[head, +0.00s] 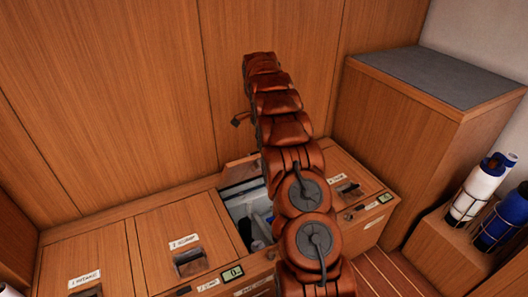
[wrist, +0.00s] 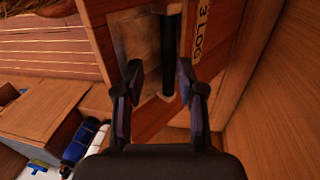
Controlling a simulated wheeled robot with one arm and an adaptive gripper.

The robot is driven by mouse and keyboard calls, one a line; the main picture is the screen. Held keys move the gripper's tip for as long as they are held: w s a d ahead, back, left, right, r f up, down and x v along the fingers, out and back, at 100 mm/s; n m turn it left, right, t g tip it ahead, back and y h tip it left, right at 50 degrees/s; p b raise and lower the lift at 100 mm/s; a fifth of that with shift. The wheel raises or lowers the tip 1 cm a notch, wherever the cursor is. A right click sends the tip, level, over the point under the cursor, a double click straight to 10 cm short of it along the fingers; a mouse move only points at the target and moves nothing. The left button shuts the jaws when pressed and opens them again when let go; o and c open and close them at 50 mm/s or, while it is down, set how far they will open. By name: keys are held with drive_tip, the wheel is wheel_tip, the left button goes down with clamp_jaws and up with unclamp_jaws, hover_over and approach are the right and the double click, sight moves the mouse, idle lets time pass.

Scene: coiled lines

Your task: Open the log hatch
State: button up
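The log hatch lid, marked "3 LOG" (wrist: 203,32), fills the upper middle of the wrist view. It has a pale recess (wrist: 138,42) with a dark bar handle (wrist: 170,45) across it. My gripper (wrist: 159,72) is open, its fingers apart on either side of the bar, which lies closer to the right finger. I cannot tell whether they touch. In the head view the log hatch lid (head: 241,169) stands raised and the compartment (head: 238,198) below is partly open to view. My arm hides much of the hatch and my gripper there.
The sump hatch (head: 155,235) and intake hatch (head: 110,255) lie shut on the left. Another shut hatch (head: 345,170) is on the right, beside a tall grey-topped cabinet (head: 400,125). White and blue bottles (head: 474,190) stand at the far right. A wooden wall (head: 140,90) rises behind.

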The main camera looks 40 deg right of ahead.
drive_tip(key=shift+w+r, duration=0.15)
drive_tip(key=shift+r, duration=0.8)
drive_tip(key=shift+w+r, duration=0.1)
drive_tip(key=shift+r, duration=0.8)
drive_tip(key=shift+r, duration=0.15)
